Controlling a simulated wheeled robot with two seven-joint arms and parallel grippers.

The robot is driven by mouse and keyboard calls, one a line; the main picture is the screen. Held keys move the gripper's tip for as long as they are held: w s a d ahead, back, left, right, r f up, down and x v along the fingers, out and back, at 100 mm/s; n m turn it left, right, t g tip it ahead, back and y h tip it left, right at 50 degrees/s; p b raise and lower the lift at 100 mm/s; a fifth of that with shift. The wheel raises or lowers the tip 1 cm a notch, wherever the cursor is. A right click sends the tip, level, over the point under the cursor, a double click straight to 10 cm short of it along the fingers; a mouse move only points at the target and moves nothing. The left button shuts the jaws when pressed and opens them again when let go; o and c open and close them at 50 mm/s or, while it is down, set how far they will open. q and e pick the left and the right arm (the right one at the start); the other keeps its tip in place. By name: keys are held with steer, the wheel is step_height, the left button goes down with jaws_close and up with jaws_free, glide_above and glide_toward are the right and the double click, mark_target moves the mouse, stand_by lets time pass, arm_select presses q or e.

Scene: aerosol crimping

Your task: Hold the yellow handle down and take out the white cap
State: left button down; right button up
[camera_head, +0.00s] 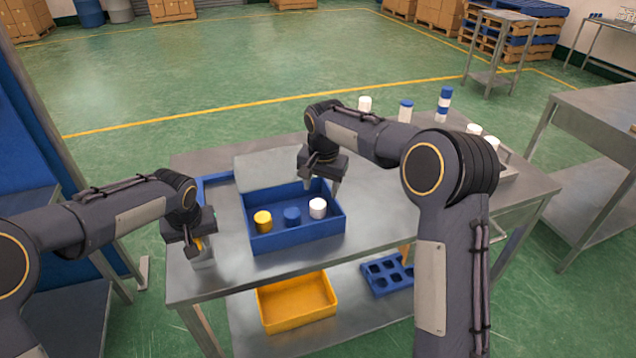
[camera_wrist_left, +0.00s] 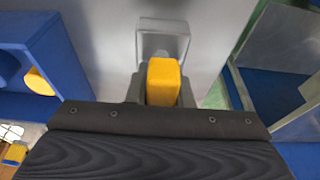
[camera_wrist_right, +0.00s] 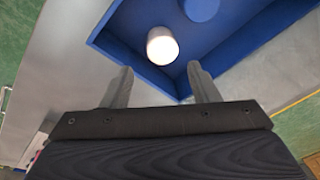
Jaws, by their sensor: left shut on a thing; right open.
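The white cap (camera_head: 317,206) stands in the right part of a blue box (camera_head: 296,238) on the metal table. It also shows in the right wrist view (camera_wrist_right: 162,46), ahead of my right gripper. My right gripper (camera_head: 322,184) is open and empty above the right back part of the box, apart from the cap. The yellow handle (camera_wrist_left: 163,82) is between the fingers of my left gripper (camera_wrist_left: 160,90), which is shut on it. In the head view my left gripper (camera_head: 197,246) is at the table's left front, left of the box, and mostly covers the handle.
A yellow cap (camera_head: 263,220) and a blue cap (camera_head: 292,215) stand in the same box. A clear raised lid (camera_head: 272,168) is behind it. Several white and blue cans stand at the table's back right. A yellow bin (camera_head: 297,303) and blue rack (camera_head: 384,274) are below.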

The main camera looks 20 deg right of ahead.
mark_target(318, 203)
arm_select(q)
steer(key=shift+s+f, duration=0.2)
steer(key=shift+f, duration=0.15)
arm_select(e)
steer(key=m, duration=0.2)
steer(key=w+m+g, duration=0.1)
steer(key=m, duration=0.2)
steer(key=shift+r, duration=0.1)
steer(key=m, duration=0.2)
steer(key=m+g, duration=0.1)
steer(key=m, duration=0.1)
steer(key=shift+w+a+r+m, duration=0.15)
steer(key=shift+r+m, duration=0.05)
steer(key=shift+m, duration=0.2)
steer(key=shift+f, duration=4)
steer(key=shift+c, duration=0.4)
steer(key=c, duration=0.5)
steer(key=shift+r, duration=4.55)
